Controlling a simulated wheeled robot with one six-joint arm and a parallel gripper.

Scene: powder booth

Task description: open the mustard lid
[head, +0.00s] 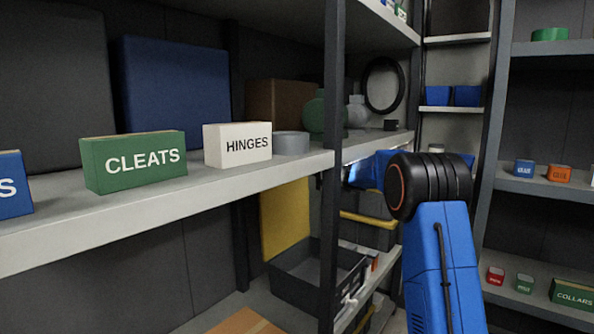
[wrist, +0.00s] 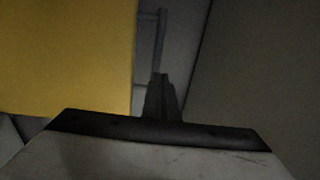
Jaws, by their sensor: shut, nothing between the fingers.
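The mustard lid (head: 285,218) is a flat yellow panel standing upright at the back left of an open dark grey box (head: 292,286). The inside of the box shows. The lid also fills the upper left of the wrist view (wrist: 65,55). My gripper (wrist: 161,80) is shut and empty, just right of the lid's edge in the wrist picture. I cannot tell whether it touches the lid. In the head view the gripper is hidden behind the shelf post and my arm.
The box stands on a lower shelf under a shelf (head: 210,190) with a CLEATS box (head: 133,162) and a HINGES box (head: 237,145). A dark upright post (head: 332,200) stands close to my arm. A yellow bar (head: 369,220) shows behind the post.

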